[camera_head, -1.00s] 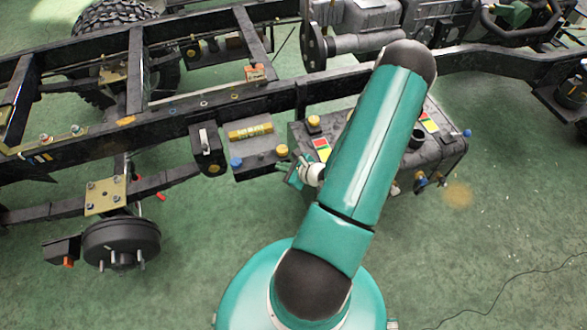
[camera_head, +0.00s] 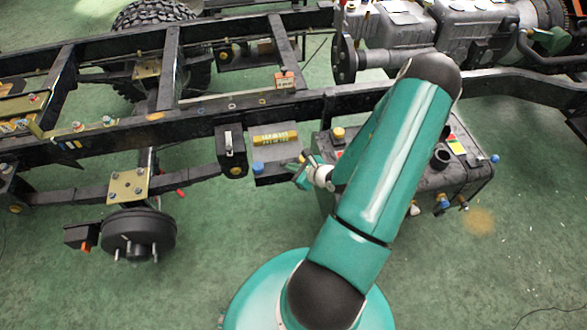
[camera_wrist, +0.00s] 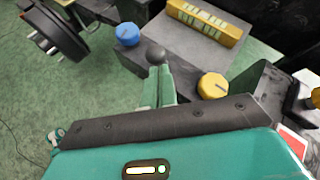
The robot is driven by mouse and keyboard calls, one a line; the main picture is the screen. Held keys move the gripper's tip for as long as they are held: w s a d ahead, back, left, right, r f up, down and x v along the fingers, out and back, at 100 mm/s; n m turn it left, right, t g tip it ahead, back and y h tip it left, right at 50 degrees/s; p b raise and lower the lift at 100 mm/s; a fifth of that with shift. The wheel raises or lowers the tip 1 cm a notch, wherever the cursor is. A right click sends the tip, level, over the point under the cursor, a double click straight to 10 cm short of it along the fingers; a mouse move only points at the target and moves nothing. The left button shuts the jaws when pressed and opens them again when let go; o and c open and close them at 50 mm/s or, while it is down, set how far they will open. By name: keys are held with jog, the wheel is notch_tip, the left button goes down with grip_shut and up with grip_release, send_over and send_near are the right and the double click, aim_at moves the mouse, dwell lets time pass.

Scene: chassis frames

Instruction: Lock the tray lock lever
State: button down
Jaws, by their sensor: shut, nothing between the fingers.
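A grey battery-like block (camera_head: 282,155) with a yellow label bar sits beside the chassis rail. In the wrist view it has a blue cap (camera_wrist: 128,34) and a yellow cap (camera_wrist: 213,86). My gripper (camera_head: 302,170) is at its near right edge, covering the yellow cap in the head view. In the wrist view, my shut gripper (camera_wrist: 155,88) points at the near edge between the caps. A dark ball knob (camera_wrist: 155,57) shows right at the fingertips; I cannot tell if it belongs to the lock lever or if they touch. A black box with a pale upright lever (camera_head: 228,142) stands left of the block.
A larger dark tank-like box (camera_head: 450,180) stands right of my gripper, partly behind my arm. The chassis rail (camera_head: 200,125) runs behind the block. A brake drum (camera_head: 138,232) is at the left. The green floor in front is clear.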

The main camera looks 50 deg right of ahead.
jog(key=shift+w+d+r+g, duration=0.1)
jog(key=shift+w+r+g, duration=0.05)
jog(key=shift+g, duration=0.15)
jog(key=w+d+r+g, duration=0.1)
jog(key=w+d+r+m+g+y, duration=0.1)
jog(key=w, duration=0.1)
jog(key=shift+g+y, duration=0.3)
jog(key=shift+w+d, duration=0.55)
jog(key=shift+w, duration=0.2)
jog(key=shift+r, duration=0.85)
